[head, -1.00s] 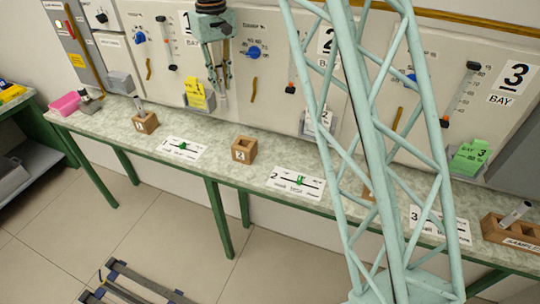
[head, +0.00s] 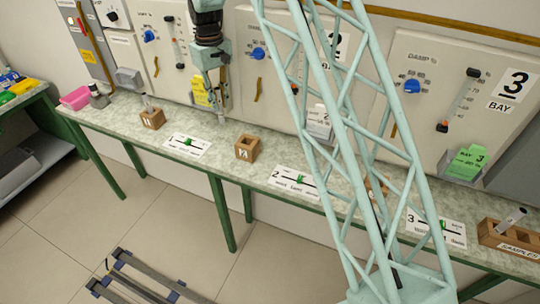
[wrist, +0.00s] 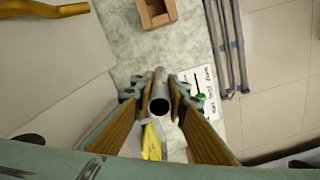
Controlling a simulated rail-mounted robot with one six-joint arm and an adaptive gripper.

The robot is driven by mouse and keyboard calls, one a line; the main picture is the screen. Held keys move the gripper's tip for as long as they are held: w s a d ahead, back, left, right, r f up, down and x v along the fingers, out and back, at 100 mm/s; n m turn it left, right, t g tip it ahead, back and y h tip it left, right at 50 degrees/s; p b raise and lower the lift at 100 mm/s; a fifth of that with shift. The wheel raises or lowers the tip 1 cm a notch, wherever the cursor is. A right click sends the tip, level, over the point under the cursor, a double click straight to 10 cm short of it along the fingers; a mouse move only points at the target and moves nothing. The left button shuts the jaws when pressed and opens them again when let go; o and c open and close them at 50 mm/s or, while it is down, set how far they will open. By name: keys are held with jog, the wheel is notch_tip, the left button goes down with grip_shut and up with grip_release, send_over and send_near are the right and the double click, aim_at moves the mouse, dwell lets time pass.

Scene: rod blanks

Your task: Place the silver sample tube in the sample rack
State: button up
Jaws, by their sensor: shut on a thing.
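My gripper (head: 222,108) is shut on a silver tube (wrist: 160,104), which shows end-on between the two fingers in the wrist view. In the head view the tube hangs roughly upright, in front of the panels near the back of the bench. The sample rack (head: 490,234) is a wooden block labelled SAMPLES at the far right of the bench, well apart from my gripper. A grey tube (head: 511,219) stands tilted in its right part, and an open hole shows at its left.
Upright panels with knobs and levers stand behind. My lattice column hides part of the bench right of centre.

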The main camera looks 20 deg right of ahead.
aim_at(222, 123)
jog(key=shift+f, duration=0.1)
jog(key=shift+f, duration=3)
jog(key=shift+f, duration=1.85)
jog(key=shift+f, duration=0.15)
jog(key=shift+o, duration=1.3)
jog(key=o, duration=0.5)
jog(key=shift+c, duration=0.2)
